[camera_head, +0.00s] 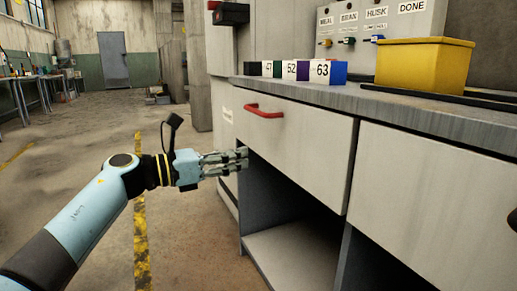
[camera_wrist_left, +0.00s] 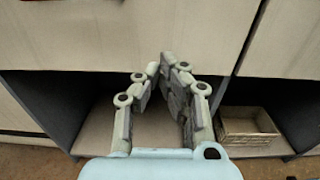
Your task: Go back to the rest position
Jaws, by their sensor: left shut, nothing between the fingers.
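My left gripper (camera_head: 243,159) reaches in from the left on a pale blue arm. Its grey fingers are in front of the counter cabinet (camera_head: 300,160), just below the drawer with the red handle (camera_head: 264,111), by the open shelf space. In the left wrist view the fingers (camera_wrist_left: 165,68) lean together at their tips and hold nothing. Whether they touch the cabinet I cannot tell. My right gripper is not in view.
Numbered blocks (camera_head: 322,71) and a yellow bin (camera_head: 424,64) stand on the counter top. Behind them is a labelled switch panel (camera_head: 372,28). A wicker basket (camera_wrist_left: 247,126) sits in the lower shelf space. Open floor (camera_head: 80,160) with a yellow-black stripe lies at left.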

